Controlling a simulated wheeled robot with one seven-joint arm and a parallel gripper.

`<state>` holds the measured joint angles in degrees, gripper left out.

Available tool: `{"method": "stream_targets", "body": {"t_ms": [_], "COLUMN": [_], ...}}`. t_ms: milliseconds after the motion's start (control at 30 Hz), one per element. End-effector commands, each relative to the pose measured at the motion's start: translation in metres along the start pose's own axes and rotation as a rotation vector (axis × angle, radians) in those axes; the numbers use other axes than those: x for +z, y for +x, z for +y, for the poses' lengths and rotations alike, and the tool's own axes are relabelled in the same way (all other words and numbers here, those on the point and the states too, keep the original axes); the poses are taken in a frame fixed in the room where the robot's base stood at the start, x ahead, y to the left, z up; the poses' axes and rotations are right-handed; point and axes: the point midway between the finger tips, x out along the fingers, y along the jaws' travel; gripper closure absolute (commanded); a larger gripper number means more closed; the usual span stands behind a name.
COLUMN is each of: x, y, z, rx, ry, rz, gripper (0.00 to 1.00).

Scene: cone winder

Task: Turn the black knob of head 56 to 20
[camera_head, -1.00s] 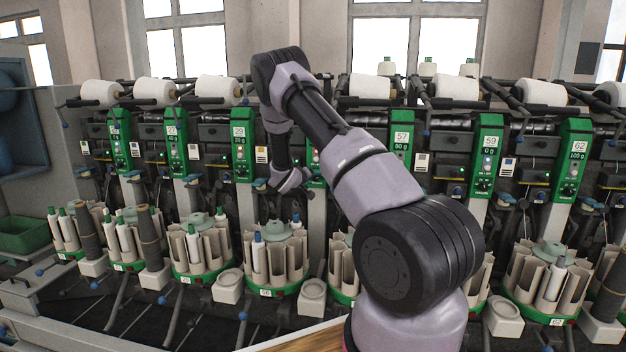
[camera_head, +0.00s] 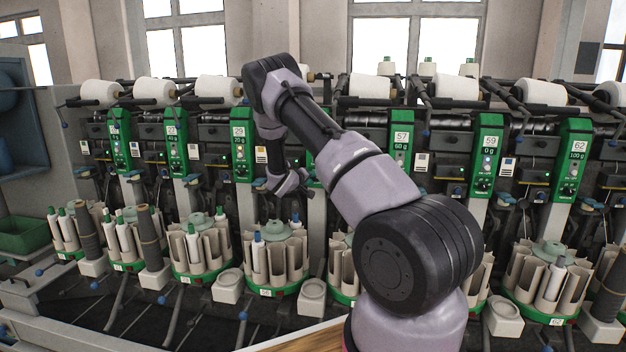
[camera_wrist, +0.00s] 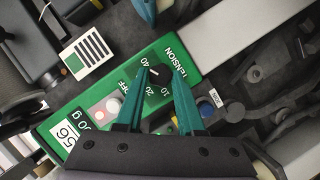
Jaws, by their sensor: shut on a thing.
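In the wrist view, the green panel of head 56 (camera_wrist: 98,114) lies slanted, with a "56" label and a partly hidden display ending in "00 g". Its black knob (camera_wrist: 154,80) sits among the marks OFF, 10, 20 and 40, beside the word TENSION. A short white mark shows on the knob's face; I cannot tell exactly which number it points to. My gripper (camera_wrist: 161,74) is shut on the knob, one teal finger on each side. In the head view, my gripper (camera_head: 288,185) is low in front of the machine, and my arm hides most of head 56.
Neighbouring green heads 29 (camera_head: 240,150) and 57 (camera_head: 401,150) stand on either side. A round button (camera_wrist: 113,106) is on the panel close to my left finger. A blue knob (camera_wrist: 206,108) is just right of my right finger. Bobbin magazines (camera_head: 275,265) stand below.

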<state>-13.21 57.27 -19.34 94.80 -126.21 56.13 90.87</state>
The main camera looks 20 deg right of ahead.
Motion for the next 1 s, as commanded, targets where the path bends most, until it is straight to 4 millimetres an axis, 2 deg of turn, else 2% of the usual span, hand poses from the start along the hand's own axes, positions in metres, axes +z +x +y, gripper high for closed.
{"method": "stream_targets", "body": {"t_ms": [1000], "x": [0.0039], "y": [0.0004], "z": [-0.011], "rx": [0.366], "ry": [-0.886], "rz": [0.004], "gripper": [1.0]}}
